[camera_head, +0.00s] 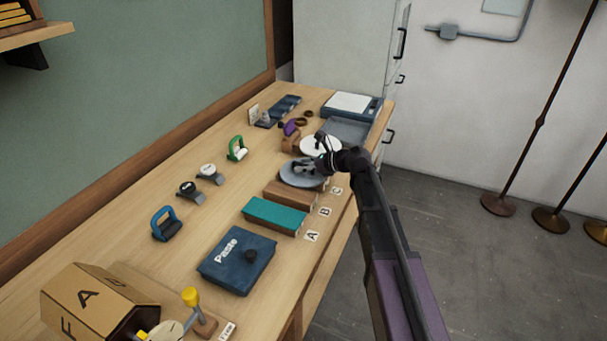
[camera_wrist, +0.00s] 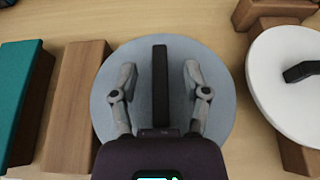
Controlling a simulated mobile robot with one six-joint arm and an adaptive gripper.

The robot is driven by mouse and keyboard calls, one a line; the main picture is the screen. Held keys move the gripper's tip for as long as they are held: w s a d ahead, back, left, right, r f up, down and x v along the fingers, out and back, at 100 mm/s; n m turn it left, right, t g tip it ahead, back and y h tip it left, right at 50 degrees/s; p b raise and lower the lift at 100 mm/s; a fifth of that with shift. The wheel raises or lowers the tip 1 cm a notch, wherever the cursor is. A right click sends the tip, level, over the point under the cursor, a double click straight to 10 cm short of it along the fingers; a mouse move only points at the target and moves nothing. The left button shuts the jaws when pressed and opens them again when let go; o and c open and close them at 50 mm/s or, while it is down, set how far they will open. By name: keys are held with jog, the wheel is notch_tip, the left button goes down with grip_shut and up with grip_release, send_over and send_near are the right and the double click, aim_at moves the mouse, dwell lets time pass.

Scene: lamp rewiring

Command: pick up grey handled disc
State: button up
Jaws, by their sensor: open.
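The grey handled disc (camera_wrist: 178,70) lies on the bench under my gripper. Its black bar handle (camera_wrist: 160,85) stands between my two fingers in the wrist view. My gripper (camera_wrist: 160,78) is open, with one finger on each side of the handle and a gap on both sides. In the head view the grey disc (camera_head: 298,178) shows beside the wooden block, and my gripper (camera_head: 306,166) is over it, hiding part of the disc and its handle. I cannot tell how far the fingertips are above the disc.
A white handled disc (camera_wrist: 290,80) is close on the right in the wrist view. A wooden block (camera_wrist: 74,110) and a teal block (camera_wrist: 15,95) stand on the left. The blue Paste box (camera_head: 236,262) is nearer in the head view. Bare bench (camera_head: 130,235) lies along the wall side.

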dwell(0.4)
grip_shut()
jog(key=shift+r, duration=0.1)
notch_tip(320, 180, up, 3)
jog(key=p, duration=0.3)
jog(key=shift+r, duration=0.1)
jog(key=s+d+r+p, duration=0.1)
jog(key=s+d+p, duration=0.1)
jog(key=s, duration=1.3)
jog(key=shift+s+d+r, duration=0.3)
jog(key=shift+s+d, duration=0.1)
jog(key=shift+r, duration=0.1)
